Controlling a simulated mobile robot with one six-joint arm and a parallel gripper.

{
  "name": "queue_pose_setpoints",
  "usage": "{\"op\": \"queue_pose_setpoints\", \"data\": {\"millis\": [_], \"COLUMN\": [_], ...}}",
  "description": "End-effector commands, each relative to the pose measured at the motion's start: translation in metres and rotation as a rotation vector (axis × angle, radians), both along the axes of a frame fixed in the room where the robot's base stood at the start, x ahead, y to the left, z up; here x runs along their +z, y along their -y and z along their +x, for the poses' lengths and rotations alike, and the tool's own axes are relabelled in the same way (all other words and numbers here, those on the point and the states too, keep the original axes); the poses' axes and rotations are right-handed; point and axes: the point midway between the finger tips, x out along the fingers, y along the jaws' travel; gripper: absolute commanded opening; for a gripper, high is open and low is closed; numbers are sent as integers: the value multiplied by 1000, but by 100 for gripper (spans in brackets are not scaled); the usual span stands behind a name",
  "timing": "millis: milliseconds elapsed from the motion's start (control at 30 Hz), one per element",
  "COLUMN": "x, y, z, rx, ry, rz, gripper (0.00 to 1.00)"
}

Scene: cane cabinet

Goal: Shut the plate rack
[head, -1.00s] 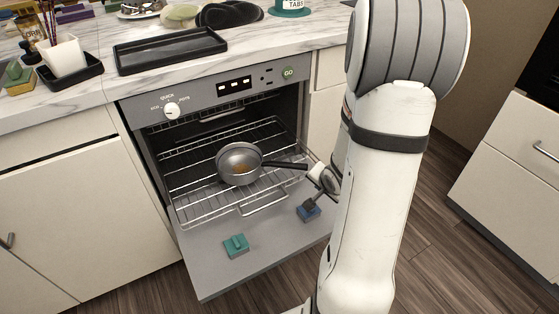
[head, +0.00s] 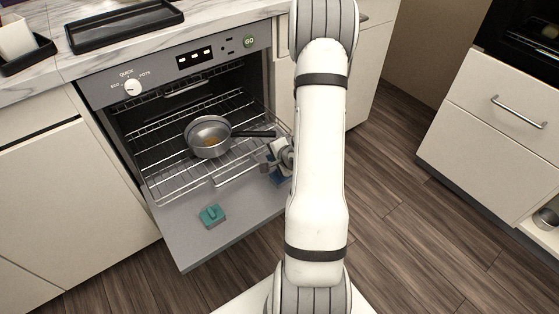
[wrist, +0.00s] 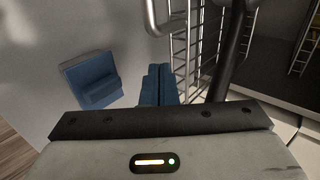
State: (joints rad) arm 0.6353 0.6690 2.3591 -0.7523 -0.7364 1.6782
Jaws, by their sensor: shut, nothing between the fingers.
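The plate rack (head: 168,186) is a wire rack standing pulled out of the open dishwasher, over its lowered door (head: 190,235). A metal pan (head: 210,136) with a black handle sits on the rack. My gripper (head: 272,168) is at the rack's front right corner, low over the door, partly hidden by my arm. In the wrist view its shut, empty fingers (wrist: 157,82) point toward the door beside the rack wires (wrist: 185,50). I cannot tell whether they touch the rack. The rack's front handle bar (wrist: 152,18) shows at the top there.
A blue block (wrist: 92,80) lies on the door close to my gripper. A teal block (head: 212,216) lies on the door further left. Black trays (head: 125,22) stand on the counter. Cabinets (head: 490,125) stand at the right, with clear floor between.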

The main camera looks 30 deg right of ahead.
Motion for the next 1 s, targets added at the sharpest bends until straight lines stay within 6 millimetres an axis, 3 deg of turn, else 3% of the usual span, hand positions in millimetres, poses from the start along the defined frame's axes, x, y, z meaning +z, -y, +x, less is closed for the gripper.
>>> {"op": "queue_pose_setpoints", "data": {"millis": [200,767,1000], "x": [1,3,6], "y": [-1,1,-5], "z": [31,38,62], "rx": [1,-4,6], "ry": [2,1,0], "rz": [-2,-1,-1], "gripper": [0,0,0]}}
